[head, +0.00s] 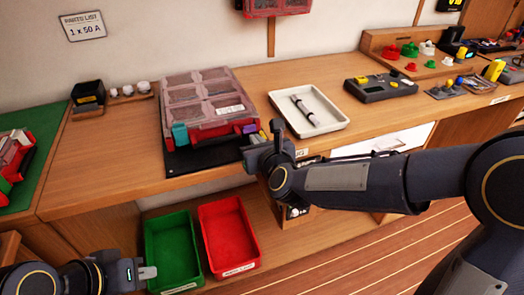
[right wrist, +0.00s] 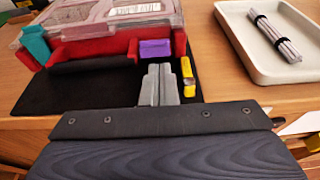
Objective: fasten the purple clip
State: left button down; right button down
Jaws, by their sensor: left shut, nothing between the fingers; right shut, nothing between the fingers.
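The clear-lidded red case (head: 205,133) sits on a black mat on the bench, its lid down. The purple clip (right wrist: 155,49) is on the right part of its front; it also shows in the head view (head: 250,128). I cannot tell whether it is hooked over the lid rim. A teal clip (right wrist: 34,43) stands at the left of the front. My right gripper (right wrist: 160,80) is shut and empty, its fingertips just in front of and below the purple clip, seemingly apart from it. My left gripper (head: 148,272) is shut and empty, low at the left by the green bin.
A yellow-and-black tool (right wrist: 187,75) lies right beside my right fingers. A white tray (head: 340,122) with a tied bundle of lines stands right of the case. Green (head: 150,250) and red (head: 240,262) bins sit on the lower shelf.

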jog(key=shift+w+a+r, duration=0.15)
jog(key=shift+w+r, duration=0.15)
jog(key=shift+r, duration=0.25)
